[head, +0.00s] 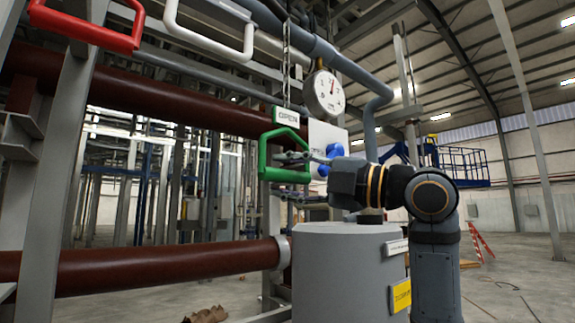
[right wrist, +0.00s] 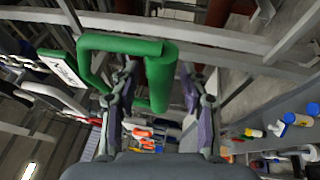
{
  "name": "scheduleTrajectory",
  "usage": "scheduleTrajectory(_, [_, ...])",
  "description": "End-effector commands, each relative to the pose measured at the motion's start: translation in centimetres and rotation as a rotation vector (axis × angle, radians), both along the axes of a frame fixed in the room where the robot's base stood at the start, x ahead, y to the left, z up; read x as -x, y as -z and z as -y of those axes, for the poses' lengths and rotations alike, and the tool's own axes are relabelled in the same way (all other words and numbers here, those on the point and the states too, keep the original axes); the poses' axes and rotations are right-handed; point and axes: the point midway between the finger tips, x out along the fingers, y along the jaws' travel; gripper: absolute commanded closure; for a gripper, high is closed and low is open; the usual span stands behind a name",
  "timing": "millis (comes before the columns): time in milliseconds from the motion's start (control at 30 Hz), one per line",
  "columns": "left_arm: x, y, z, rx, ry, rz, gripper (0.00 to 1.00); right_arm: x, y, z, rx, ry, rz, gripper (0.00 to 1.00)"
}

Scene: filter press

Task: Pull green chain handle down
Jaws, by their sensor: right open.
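The green chain handle (head: 286,177) is a loop hanging on a chain (head: 286,60) under an "OPEN" tag (head: 286,117). My right gripper (head: 285,157) reaches in from the right at the height of the loop, its fingers overlapping the loop's opening. In the right wrist view, the green handle's thick bar (right wrist: 161,75) lies between the two spread fingers of the right gripper (right wrist: 158,85). The jaws are open and not closed on the bar; I cannot tell whether a finger touches it. My left gripper is not in view.
A red handle (head: 85,27) and a white handle (head: 207,40) hang at upper left. A pressure gauge (head: 325,95) and a panel with blue knobs (head: 334,151) stand just behind the green handle. A grey cylinder (head: 340,265) stands below my right arm. Brown pipes (head: 150,267) run left.

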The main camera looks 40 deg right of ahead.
Motion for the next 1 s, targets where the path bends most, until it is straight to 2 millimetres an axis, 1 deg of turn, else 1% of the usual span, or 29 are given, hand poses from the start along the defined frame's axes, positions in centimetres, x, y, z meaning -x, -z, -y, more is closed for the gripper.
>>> scheduleTrajectory(300, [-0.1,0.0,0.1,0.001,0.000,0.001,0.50,0.2,-6.5,-0.2,-0.003,-0.008,0.004,0.55])
scheduleTrajectory(400, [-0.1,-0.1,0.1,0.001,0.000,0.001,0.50,0.2,-8.1,-0.2,-0.002,-0.006,0.003,0.55])
scheduleTrajectory(467, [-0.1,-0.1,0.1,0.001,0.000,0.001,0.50,0.1,-8.8,-0.2,-0.001,-0.004,0.003,0.55])
scheduleTrajectory(600, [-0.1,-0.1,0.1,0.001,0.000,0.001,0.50,0.1,-9.5,-0.2,0.001,-0.004,0.002,0.55])
scheduleTrajectory(867, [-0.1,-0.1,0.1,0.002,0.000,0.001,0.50,0.1,-9.5,-0.2,0.001,-0.003,0.003,0.55])
scheduleTrajectory(1000, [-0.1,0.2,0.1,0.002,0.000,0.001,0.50,0.8,-9.3,0.2,0.001,-0.001,0.004,0.55])
